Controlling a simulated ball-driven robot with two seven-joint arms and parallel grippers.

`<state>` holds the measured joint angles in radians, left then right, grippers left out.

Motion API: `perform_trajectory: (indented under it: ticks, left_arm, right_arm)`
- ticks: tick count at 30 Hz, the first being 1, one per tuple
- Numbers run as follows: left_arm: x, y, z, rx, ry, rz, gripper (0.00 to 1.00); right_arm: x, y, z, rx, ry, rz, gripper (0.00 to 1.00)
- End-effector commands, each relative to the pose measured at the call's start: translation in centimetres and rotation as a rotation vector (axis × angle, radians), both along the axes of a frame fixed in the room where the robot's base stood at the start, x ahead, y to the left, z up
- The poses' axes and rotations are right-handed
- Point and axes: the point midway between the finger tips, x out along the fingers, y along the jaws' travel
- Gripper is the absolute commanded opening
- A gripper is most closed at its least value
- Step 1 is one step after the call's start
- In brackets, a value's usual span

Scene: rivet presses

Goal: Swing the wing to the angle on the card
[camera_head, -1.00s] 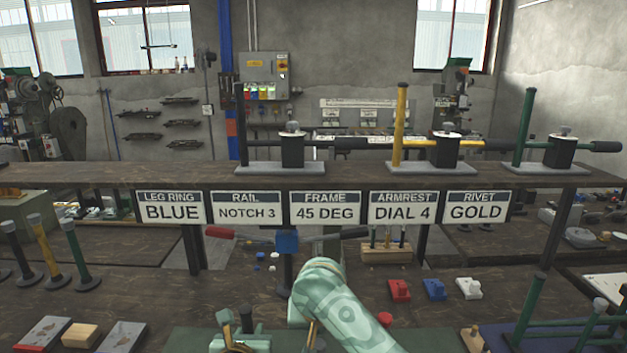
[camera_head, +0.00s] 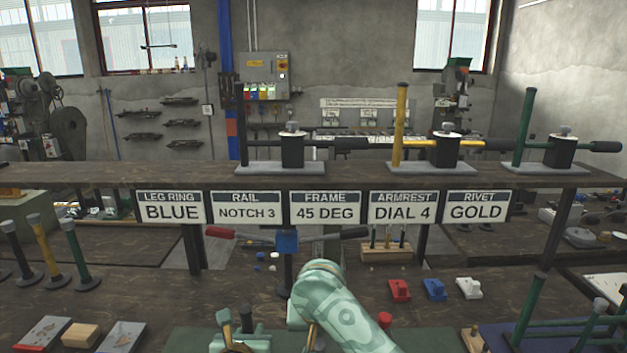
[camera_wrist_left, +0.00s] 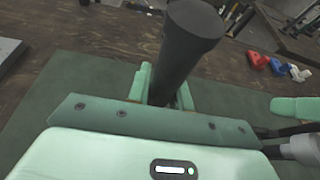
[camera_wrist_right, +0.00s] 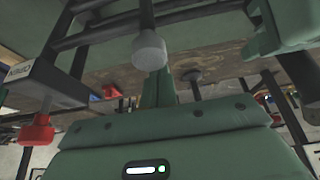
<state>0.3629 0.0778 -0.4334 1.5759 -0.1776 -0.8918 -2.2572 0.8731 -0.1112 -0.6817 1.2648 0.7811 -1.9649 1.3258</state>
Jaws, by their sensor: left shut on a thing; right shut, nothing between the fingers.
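The card headed FRAME (camera_head: 325,207) reads 45 DEG and hangs on the shelf edge in the head view. My left gripper (camera_head: 236,326) is low in the head view. In the left wrist view its fingers (camera_wrist_left: 160,92) are shut around a thick dark round bar (camera_wrist_left: 185,50), whose blunt end rises toward the camera. Which part of the wing this bar is, I cannot tell. My right gripper (camera_wrist_right: 158,88) is shut and empty in the right wrist view, close to a pale round cap (camera_wrist_right: 149,48) on a dark tube. I cannot make out the right gripper in the head view.
Other cards hang beside the FRAME card. Presses with black, yellow and green posts stand on the shelf (camera_head: 100,178). Red, blue and white blocks (camera_head: 434,289) lie on the bench. A green tube frame (camera_head: 528,310) stands at the right. Loose posts (camera_head: 50,255) stand at the left.

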Motion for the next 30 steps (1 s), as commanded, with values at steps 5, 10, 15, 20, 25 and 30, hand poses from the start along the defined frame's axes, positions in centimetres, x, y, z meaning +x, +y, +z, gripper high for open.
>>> perform_trajectory:
  ticks: [5, 10, 15, 20, 25, 30]
  left_arm:
    - [0.0, 0.0, 0.2, -0.004, -0.003, 0.0, 0.0]
    - [0.0, 0.0, 0.2, -0.004, -0.003, 0.0, 0.0]
    - [0.0, 0.0, 0.2, -0.004, -0.003, 0.0, 0.0]
    - [0.0, 0.0, 0.2, -0.004, -0.003, 0.0, 0.0]
    - [0.0, 0.0, 0.2, -0.004, -0.003, 0.0, 0.0]
    - [0.0, 0.0, 0.2, -0.004, -0.003, 0.0, 0.0]
  right_arm:
    - [-0.9, 0.1, 0.0, 0.003, 0.0, 0.001, 0.0]
    - [-1.8, 0.2, 0.0, 0.002, 0.001, 0.001, 0.0]
    - [-2.5, 0.3, 0.0, 0.001, 0.0, 0.0, 0.0]
    - [-2.7, 0.3, 0.0, 0.0, 0.0, -0.001, 0.0]
    - [-2.7, 0.3, 0.0, 0.0, 0.0, -0.001, 0.0]
    - [-2.7, 0.3, 0.0, 0.0, 0.0, -0.001, 0.0]
